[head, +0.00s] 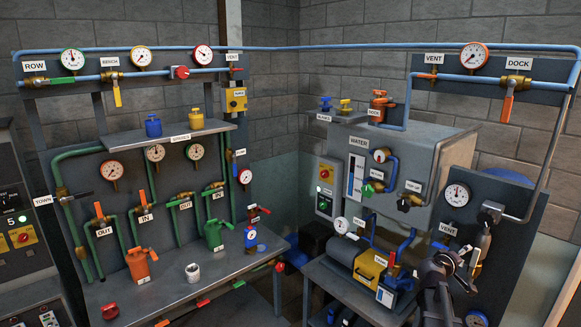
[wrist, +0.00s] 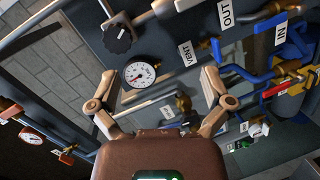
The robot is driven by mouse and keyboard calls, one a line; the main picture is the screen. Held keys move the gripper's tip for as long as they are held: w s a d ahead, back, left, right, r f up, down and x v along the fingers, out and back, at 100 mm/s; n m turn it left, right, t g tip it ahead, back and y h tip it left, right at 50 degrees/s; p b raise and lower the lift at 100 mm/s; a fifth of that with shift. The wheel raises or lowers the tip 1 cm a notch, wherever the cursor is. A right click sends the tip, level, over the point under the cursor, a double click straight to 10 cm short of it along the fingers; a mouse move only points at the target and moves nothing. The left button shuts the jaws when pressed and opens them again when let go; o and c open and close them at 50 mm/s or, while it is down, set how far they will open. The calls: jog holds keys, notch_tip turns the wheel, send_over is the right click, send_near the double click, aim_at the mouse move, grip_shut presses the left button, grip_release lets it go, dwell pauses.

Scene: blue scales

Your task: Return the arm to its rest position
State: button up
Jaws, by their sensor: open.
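My gripper (wrist: 160,88) is open in the wrist view, its two tan fingers spread wide on either side. Nothing is held between the fingertips. Beyond them is a dark panel with a round white gauge (wrist: 139,73) and a VENT label (wrist: 188,53). I cannot tell how far the fingers are from the panel. In the head view my dark arm is at the lower right, in front of the right-hand panel (head: 515,240).
A bench (head: 170,292) with red, orange and green fittings stands at the left. A grey WATER tank (head: 425,150) and a yellow-blue pump (head: 368,262) stand close to my arm. Blue pipes and handles (wrist: 290,45) are at the right in the wrist view.

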jog(key=s+a+f+m+g+y+b, duration=0.2)
jog(key=s+a+f+y, duration=0.15)
jog(key=a+f, duration=0.5)
jog(key=s+a+f+m+g+y+b, duration=0.25)
jog(key=s+a+f, duration=0.25)
jog(key=a+f, duration=0.3)
jog(key=s+a+f+g+y+b, duration=0.1)
jog(key=s+a+f+y, duration=0.1)
jog(key=a, duration=0.4)
jog(key=s+a+f+n+g+y+b, duration=0.1)
jog(key=s+a+f+g+y, duration=0.1)
jog(key=s+a, duration=0.3)
jog(key=s+a+f+g+y+b, duration=0.1)
jog(key=s+a+f+y, duration=0.2)
jog(key=a, duration=0.5)
jog(key=shift+s+a+n, duration=0.2)
jog(key=shift+a+n, duration=0.15)
jog(key=shift+a, duration=0.05)
